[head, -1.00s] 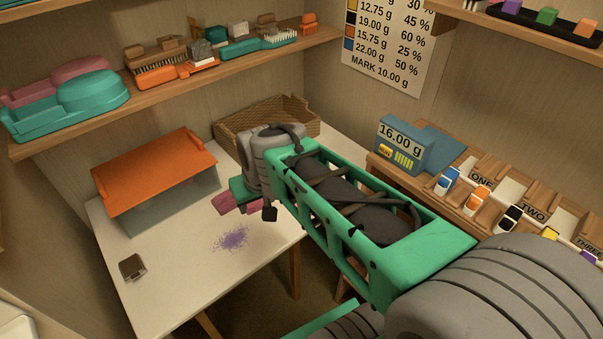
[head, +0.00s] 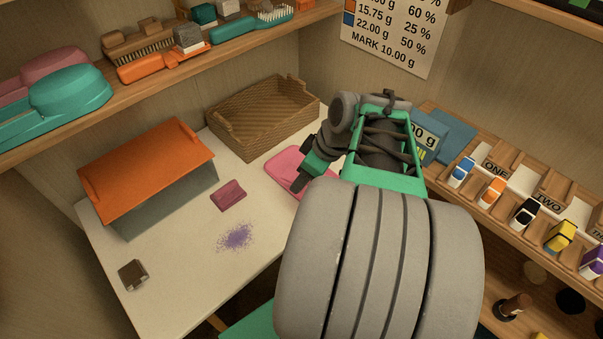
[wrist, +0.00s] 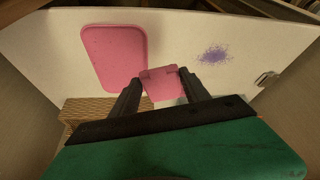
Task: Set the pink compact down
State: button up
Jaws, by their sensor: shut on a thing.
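In the wrist view my gripper (wrist: 161,84) is shut on a pink piece, the pink compact (wrist: 165,88), which shows between the two dark fingers. The tray also shows in the wrist view (wrist: 113,55), left of the fingers. A darker pink piece (head: 228,195) lies on the table, left of the gripper and apart from it.
A wicker basket (head: 235,133) stands behind the tray. An orange-topped box (head: 145,170) is at the left. Purple powder (head: 236,237) and a small brown object (head: 132,275) lie nearer the front. The white table (head: 185,255) is clear between them.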

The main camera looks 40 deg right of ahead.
jog(key=shift+n, duration=0.7)
jog(key=w+d+f, duration=0.2)
jog(key=w+f, duration=0.1)
jog(key=w+d+f, duration=0.6)
jog(key=shift+w+f+p, duration=0.15)
jog(key=shift+f+p, duration=0.1)
jog(key=shift+p, duration=0.05)
jog(key=shift+w+d+f, duration=0.1)
jog(key=shift+f, duration=1.7)
jog(key=o, duration=1.5)
jog(key=shift+d+r, duration=0.1)
jog(key=shift+r, duration=0.4)
jog(key=v, duration=1.1)
jog(key=a+r+m+g, duration=0.1)
jog(key=a+r+m, duration=0.3)
jog(key=a, duration=1.3)
jog(key=s+a+r+m+h, duration=0.1)
jog(key=s+a+m, duration=0.1)
jog(key=s+a, duration=0.4)
jog(key=a, duration=0.2)
jog(key=shift+s+a+h, duration=0.25)
jog(key=shift+a+h, duration=0.05)
jog(key=shift+h, duration=0.1)
